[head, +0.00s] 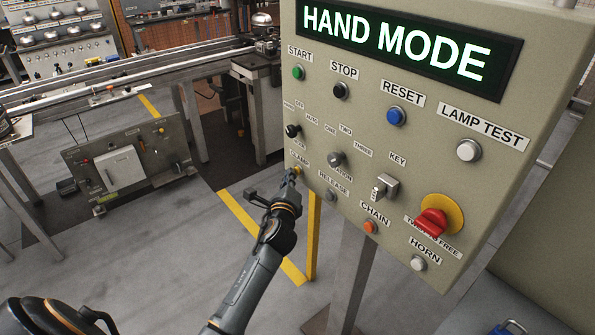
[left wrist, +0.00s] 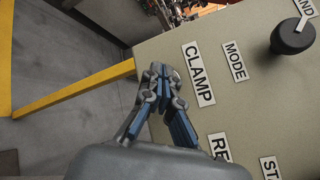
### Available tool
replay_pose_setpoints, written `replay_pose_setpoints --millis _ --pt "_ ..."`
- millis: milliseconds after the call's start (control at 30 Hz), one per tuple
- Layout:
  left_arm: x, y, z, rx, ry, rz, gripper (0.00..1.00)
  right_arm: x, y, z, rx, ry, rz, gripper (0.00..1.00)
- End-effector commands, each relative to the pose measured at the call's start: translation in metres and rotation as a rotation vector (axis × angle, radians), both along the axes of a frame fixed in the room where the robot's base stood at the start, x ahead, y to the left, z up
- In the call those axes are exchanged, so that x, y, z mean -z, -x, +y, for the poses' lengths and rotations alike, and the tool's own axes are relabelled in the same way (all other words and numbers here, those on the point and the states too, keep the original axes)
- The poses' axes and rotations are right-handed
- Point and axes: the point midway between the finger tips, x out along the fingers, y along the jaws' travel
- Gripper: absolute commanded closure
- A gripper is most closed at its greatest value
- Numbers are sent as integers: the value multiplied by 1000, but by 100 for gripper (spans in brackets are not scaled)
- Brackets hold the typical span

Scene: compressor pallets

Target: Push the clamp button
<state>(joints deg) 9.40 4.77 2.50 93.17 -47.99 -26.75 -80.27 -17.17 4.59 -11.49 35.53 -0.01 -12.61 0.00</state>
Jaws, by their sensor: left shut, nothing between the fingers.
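The beige control panel (head: 345,120) stands at the right in the head view, its display reading HAND MODE. The CLAMP label (left wrist: 198,74) shows clearly in the left wrist view. Beside it, the clamp button (head: 297,169) is mostly hidden behind my fingertips; a small yellowish bit shows in the head view. My left gripper (head: 290,176) is shut and empty, its tips at the button by the panel's left edge. In the left wrist view the closed fingertips (left wrist: 158,76) overlap the button's place; I cannot tell whether they touch it. My right gripper is not in view.
A black selector knob (head: 292,130) sits just above the clamp button, and the release button (head: 330,195) is to its right. A red emergency stop (head: 432,222) is at lower right. A yellow post (head: 313,235) stands below the panel.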

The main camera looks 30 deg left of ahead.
Motion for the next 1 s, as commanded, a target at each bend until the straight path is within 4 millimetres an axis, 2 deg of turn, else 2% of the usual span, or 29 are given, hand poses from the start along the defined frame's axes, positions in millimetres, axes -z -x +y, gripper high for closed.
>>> replay_pose_setpoints --millis 500,1000 --pt "1 -3 -2 0 1 1 100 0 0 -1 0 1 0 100" --pt "0 14 6 1 0 1 100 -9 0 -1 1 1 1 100"
